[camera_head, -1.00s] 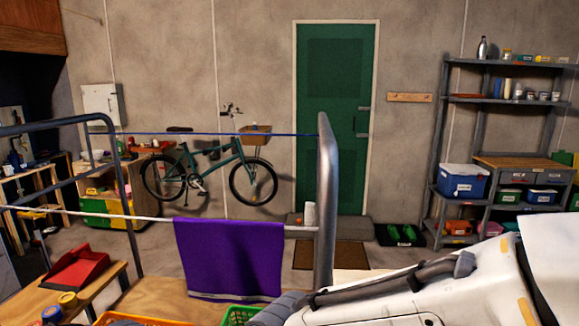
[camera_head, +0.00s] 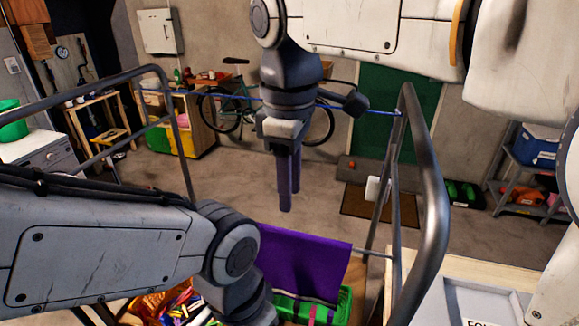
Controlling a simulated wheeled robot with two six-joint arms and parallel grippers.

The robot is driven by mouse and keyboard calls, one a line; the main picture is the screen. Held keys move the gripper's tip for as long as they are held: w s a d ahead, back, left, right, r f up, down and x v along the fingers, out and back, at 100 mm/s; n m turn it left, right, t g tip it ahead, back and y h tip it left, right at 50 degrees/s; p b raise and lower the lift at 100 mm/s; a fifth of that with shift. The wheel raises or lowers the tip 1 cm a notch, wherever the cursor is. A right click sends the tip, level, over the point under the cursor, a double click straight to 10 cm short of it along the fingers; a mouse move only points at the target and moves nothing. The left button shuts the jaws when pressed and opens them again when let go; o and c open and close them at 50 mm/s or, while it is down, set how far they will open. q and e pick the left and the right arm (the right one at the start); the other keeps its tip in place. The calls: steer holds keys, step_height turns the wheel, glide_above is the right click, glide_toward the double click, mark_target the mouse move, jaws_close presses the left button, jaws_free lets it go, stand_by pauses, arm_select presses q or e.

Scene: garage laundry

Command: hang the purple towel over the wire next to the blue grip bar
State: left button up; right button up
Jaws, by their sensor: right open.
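The purple towel (camera_head: 302,262) hangs draped low at the bottom centre, in line with a lower pale rail that shows just to its right. My left arm partly hides its left side. A thin blue line or bar (camera_head: 372,111) runs higher up, between the two grey metal frames. My right gripper (camera_head: 290,188) points down with two dark fingers, open and empty. In the picture it stands above the towel, apart from it, and its wrist crosses in front of the blue line. My left arm comes in from the left; its fingers are not visible.
A grey tubular frame (camera_head: 433,215) stands right of the towel, another (camera_head: 175,110) to the left. A green basket (camera_head: 343,305) and a crate of colourful items (camera_head: 172,305) sit below. A bicycle (camera_head: 225,112) and green door (camera_head: 420,95) are behind. The middle floor is clear.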

mark_target(288, 231)
steer(key=shift+a+f+b, duration=0.2)
steer(key=shift+f+b, duration=0.1)
steer(key=shift+f, duration=0.35)
step_height(288, 231, down, 5)
steer(key=b, duration=0.5)
steer(key=shift+w, duration=0.1)
steer(key=shift+f+b, duration=1.4)
steer(key=shift+f, duration=0.8)
jaws_close()
steer(key=shift+r, duration=0.1)
steer(key=shift+r, duration=0.1)
